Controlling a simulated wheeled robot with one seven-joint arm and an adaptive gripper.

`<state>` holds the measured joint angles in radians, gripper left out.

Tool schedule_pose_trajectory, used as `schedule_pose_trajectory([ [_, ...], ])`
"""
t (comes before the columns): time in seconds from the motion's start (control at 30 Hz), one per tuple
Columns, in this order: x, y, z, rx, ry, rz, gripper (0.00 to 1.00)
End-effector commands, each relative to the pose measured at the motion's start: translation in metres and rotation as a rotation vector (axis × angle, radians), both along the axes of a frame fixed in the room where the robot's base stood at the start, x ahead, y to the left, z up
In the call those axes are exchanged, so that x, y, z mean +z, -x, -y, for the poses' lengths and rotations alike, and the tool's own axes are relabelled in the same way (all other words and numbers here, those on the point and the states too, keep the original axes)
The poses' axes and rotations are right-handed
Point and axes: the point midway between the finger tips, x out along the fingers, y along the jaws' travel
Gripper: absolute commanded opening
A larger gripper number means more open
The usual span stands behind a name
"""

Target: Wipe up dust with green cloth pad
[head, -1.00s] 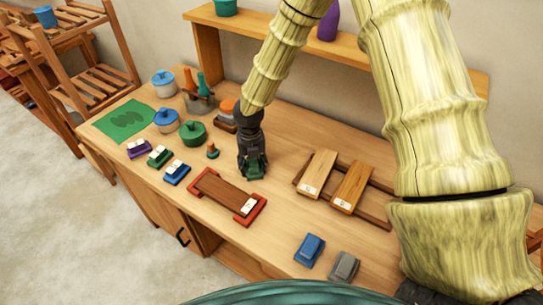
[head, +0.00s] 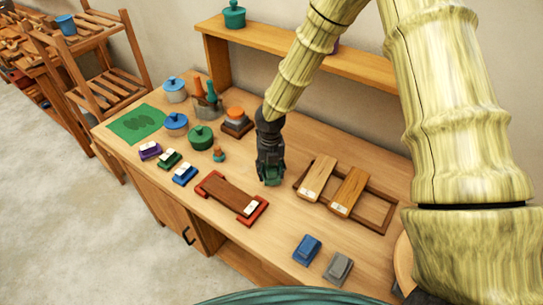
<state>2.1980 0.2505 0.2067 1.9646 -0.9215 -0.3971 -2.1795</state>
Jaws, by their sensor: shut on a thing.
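My gripper (head: 270,168) points down over the middle of the workbench (head: 275,225), between a red-ended wooden rack and two light boards. It is shut on a small dark green pad (head: 271,181), mostly hidden by the fingers. I cannot tell whether the pad touches the bench top. A flat green mat (head: 150,114) with darker oval patches lies at the bench's far left. I cannot make out dust clearly anywhere on the bench.
The red-ended rack (head: 228,193) lies left of my gripper, and the boards (head: 318,178) lie right. Lidded pots, including a green one (head: 200,137), stand at the left. Blue (head: 306,249) and grey (head: 338,268) blocks sit in front. A shelf (head: 300,68) runs behind.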

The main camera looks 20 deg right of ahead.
Motion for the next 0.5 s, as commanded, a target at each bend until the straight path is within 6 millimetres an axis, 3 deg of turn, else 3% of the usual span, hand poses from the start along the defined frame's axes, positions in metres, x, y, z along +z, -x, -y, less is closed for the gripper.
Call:
schedule_pose_trajectory([
  [0.1,0.016,0.000,0.001,-0.002,0.000,0.001,0.14],
  [0.5,0.047,0.001,0.006,-0.009,0.000,0.001,0.14],
])
